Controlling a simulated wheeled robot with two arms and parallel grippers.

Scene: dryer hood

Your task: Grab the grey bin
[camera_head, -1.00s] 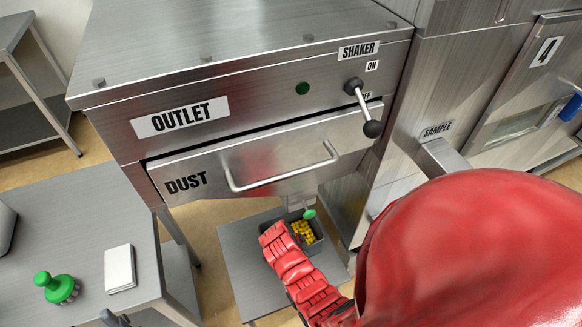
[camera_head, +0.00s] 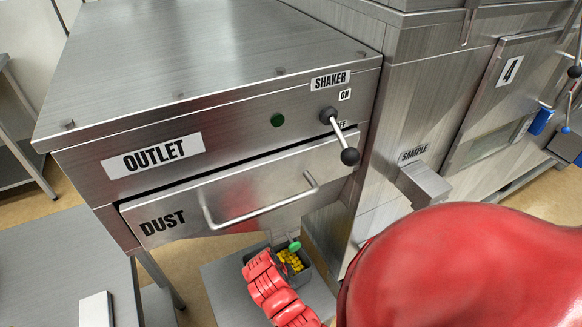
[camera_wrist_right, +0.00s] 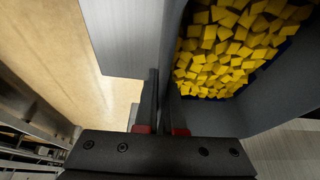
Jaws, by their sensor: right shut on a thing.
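The grey bin (camera_head: 306,274) holds several yellow cubes (camera_head: 289,259) and stands on a low metal table below the dust drawer. In the right wrist view, the bin's grey wall (camera_wrist_right: 207,122) fills the right side, with the cubes inside it. My right gripper (camera_wrist_right: 160,88) has one dark finger on each side of the bin's near wall and is shut on it. In the head view, my red right wrist (camera_head: 268,283) covers the bin's left side and hides the fingers. My left gripper is out of view.
A green knob (camera_head: 294,246) shows at the bin's far edge. Above are the dust drawer handle (camera_head: 262,208) and shaker lever (camera_head: 340,137). A metal table (camera_head: 60,270) with a white block (camera_head: 96,310) is at left. The sample spout (camera_head: 424,184) juts out at right.

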